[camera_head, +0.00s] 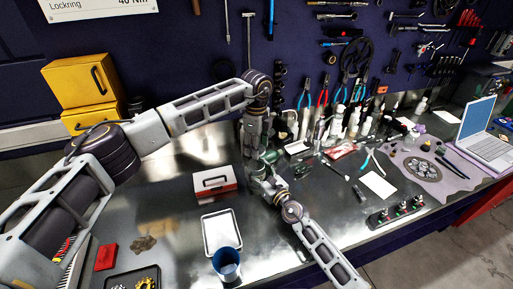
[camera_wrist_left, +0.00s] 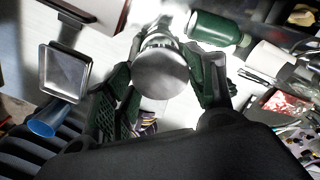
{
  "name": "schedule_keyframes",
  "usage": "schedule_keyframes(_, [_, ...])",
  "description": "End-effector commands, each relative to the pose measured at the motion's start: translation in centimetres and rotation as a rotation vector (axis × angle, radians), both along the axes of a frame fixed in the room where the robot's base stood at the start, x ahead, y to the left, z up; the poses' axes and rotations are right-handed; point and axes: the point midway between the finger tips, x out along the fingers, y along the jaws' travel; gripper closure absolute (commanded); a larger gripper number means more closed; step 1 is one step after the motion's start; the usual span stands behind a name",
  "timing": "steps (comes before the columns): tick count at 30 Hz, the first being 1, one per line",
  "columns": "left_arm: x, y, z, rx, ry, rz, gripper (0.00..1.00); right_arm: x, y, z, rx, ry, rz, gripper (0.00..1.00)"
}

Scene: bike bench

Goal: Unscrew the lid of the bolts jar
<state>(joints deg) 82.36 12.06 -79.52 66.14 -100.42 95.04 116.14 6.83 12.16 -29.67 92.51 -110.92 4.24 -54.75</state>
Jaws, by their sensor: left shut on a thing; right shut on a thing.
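The bolts jar's round silver lid (camera_wrist_left: 160,72) faces the camera in the left wrist view, between the two dark green fingers of my left gripper (camera_wrist_left: 165,62). The left gripper is shut on the lid. A little of the jar's body (camera_wrist_left: 167,20) shows beyond the lid. In the head view my left arm reaches down from above to the bench middle. My right gripper (camera_head: 261,172) comes from below to the same spot and is shut on the jar. The grippers mostly hide the jar there, and its contents cannot be made out.
A red and white box (camera_head: 214,182), a white tray (camera_head: 221,232) and a blue cup (camera_head: 226,263) stand left of the grippers. A green cylinder (camera_wrist_left: 215,28) is close beside the jar. Bottles (camera_head: 352,122), pliers and a laptop (camera_head: 484,130) crowd the right side.

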Motion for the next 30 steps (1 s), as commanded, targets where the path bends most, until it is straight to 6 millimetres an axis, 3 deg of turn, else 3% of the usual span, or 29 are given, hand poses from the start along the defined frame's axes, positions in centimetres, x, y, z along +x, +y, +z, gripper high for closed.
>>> schedule_keyframes(2, [0.0, 0.0, 0.0, 0.0, 0.0, 0.0, 0.74, 0.0, 0.0, -0.1, -0.001, 0.001, 0.0, 1.0])
schedule_keyframes(3, [0.0, 0.0, 0.0, 0.0, 0.0, 0.0, 0.74, 0.0, 0.0, -0.1, -0.001, 0.001, 0.0, 0.37])
schedule_keyframes(8, [0.0, 0.0, 0.0, 0.0, 0.0, 0.0, 0.74, 0.0, 0.0, 0.0, -0.001, 0.001, 0.0, 0.16])
schedule_keyframes(22, [0.0, 0.0, 0.0, 0.0, 0.0, 0.0, 0.74, -0.2, -0.1, 0.0, 0.0, 0.0, 0.0, 0.16])
schedule_keyframes(30, [0.0, 0.0, 0.0, 0.0, 0.0, 0.0, 0.74, -1.4, -0.9, -0.1, 0.0, 0.001, -0.001, 0.16])
